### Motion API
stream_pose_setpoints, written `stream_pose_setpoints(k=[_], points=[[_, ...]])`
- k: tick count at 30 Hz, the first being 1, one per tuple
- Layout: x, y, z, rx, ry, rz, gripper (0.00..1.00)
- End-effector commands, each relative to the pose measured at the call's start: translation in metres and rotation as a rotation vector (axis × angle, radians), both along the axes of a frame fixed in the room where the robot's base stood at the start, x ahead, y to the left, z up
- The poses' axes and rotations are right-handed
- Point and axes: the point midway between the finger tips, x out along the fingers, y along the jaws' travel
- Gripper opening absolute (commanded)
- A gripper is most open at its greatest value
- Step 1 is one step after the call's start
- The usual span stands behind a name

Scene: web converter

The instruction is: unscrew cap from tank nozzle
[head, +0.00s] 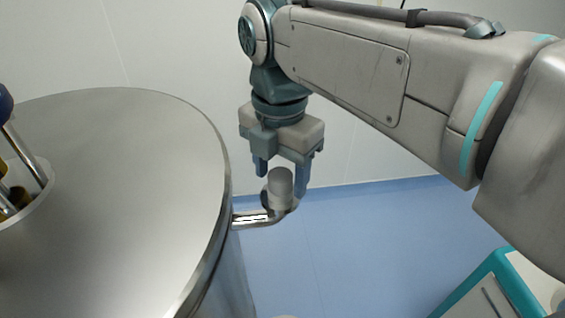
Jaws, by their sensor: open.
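The tank (130,170) is a large steel cylinder at the left in the head view. Its nozzle (255,219) is a short bent pipe coming off the tank's right side and turning up. A grey cylindrical cap (281,184) stands upright on the nozzle's end. My gripper (281,180) points down from above, with its two blue-grey fingers apart. The fingertips are at about the height of the cap, one to its left and one to its right in the picture. Whether either finger touches the cap cannot be told.
An opening with rods and yellow and dark blue parts (14,195) is at the tank's left. A white and teal cabinet (500,290) stands at the lower right. Blue floor (350,250) lies open between it and the tank. A pale wall (170,60) is behind.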

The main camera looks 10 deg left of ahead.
Motion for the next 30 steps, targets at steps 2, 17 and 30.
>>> stream_pose_setpoints(k=[2,17,30], points=[[-0.0001,-0.0001,0.0001,0.000,0.000,0.000,0.58],[-0.0001,0.0001,0.0004,0.000,0.000,0.020,0.02],[-0.0001,-0.0001,0.0003,0.000,0.000,0.351,0.02]])
